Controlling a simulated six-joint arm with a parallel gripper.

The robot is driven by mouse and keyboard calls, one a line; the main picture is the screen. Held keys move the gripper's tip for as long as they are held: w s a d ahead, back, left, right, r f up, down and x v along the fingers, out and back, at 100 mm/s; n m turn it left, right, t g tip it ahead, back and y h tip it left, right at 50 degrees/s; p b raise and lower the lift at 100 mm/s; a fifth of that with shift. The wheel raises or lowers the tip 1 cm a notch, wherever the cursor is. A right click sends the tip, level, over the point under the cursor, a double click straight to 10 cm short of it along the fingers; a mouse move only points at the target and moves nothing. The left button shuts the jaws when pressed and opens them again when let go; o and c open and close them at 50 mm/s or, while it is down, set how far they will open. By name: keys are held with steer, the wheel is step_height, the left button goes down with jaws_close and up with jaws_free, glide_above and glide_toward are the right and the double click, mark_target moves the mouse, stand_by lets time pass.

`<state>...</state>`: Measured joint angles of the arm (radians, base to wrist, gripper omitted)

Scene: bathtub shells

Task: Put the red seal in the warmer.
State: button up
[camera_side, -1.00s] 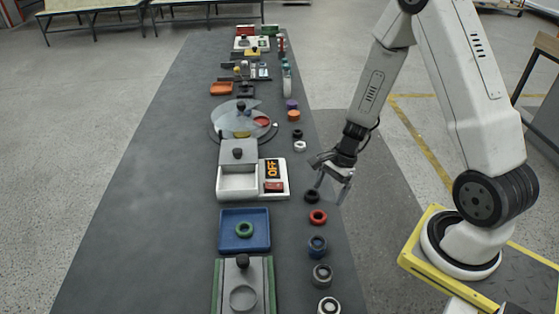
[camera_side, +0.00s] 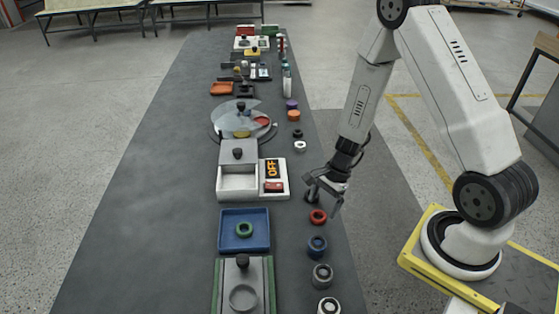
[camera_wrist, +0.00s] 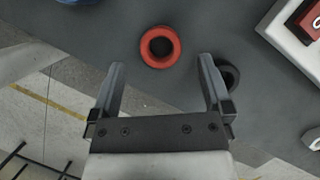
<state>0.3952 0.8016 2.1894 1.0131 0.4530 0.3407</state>
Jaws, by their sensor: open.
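The red seal (camera_side: 318,216) is a ring lying flat on the dark table near its right edge. It also shows in the wrist view (camera_wrist: 160,47), just beyond the fingertips. My gripper (camera_side: 322,206) is open and empty above the red seal, its two fingers apart (camera_wrist: 162,68) and on either side of the seal's line. The white warmer (camera_side: 239,197) stands left of and behind the seal. Its compartment looks open and empty, with the grey knobbed lid (camera_side: 238,147) back behind it.
A black ring (camera_wrist: 231,76) lies close by my right finger in the wrist view. A blue ring (camera_side: 317,246) and grey rings stand nearer in the same row. The table's left side is clear.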

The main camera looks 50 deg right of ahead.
mark_target(318, 216)
steer(key=shift+x, duration=1.8)
jaws_close()
steer(key=shift+r, duration=0.2)
step_height(318, 216, up, 10)
steer(key=shift+f, duration=0.15)
stand_by(0.4)
